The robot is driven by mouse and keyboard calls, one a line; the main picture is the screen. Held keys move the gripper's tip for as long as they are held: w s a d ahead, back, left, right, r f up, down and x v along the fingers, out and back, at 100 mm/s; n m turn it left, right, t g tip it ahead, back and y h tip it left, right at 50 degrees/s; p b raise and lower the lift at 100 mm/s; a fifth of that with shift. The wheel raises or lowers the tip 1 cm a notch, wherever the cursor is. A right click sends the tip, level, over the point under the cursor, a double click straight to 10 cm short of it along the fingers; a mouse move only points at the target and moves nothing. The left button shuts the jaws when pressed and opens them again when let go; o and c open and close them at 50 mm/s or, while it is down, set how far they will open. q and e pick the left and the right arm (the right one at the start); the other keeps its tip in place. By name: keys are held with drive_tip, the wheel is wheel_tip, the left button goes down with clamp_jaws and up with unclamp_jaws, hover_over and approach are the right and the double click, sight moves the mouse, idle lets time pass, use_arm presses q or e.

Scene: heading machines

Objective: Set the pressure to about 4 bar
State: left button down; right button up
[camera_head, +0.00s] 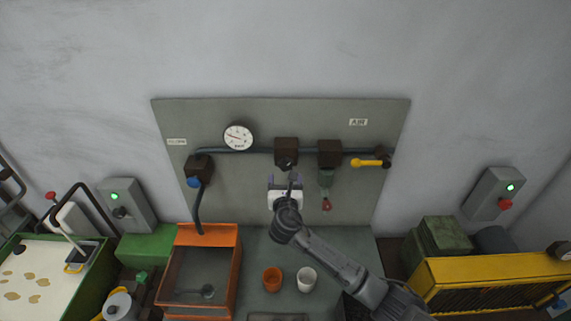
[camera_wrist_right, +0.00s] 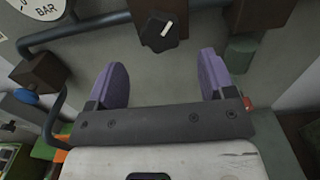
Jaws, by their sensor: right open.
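The round white pressure gauge (camera_head: 238,137) sits on the pipe on the grey wall panel, and its edge with "BAR" shows in the wrist view (camera_wrist_right: 38,8). Its red needle points left and slightly up; the numbers are too small to read. Right of it is a dark brown regulator block (camera_head: 286,146) with a black knob (camera_head: 286,162). In the wrist view the knob (camera_wrist_right: 158,32) has a pale tilted mark. My right gripper (camera_wrist_right: 160,70) is open and empty, its purple pads apart below the knob, not around it. My left gripper is out of view.
Right of the regulator are another brown block (camera_head: 329,152), a red-ended fitting (camera_head: 326,204) below it and a yellow lever (camera_head: 370,163). An orange tray (camera_head: 238,265), an orange cup (camera_head: 272,279) and a white cup (camera_head: 307,280) stand below. Bare panel lies around the knob.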

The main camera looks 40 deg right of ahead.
sight(286, 167)
drive_tip(key=x, duration=0.7)
drive_tip(key=shift+w+d+p, duration=0.2)
drive_tip(key=shift+w+p, duration=0.05)
drive_tip(key=shift+p, duration=0.05)
drive_tip(key=c, duration=0.9)
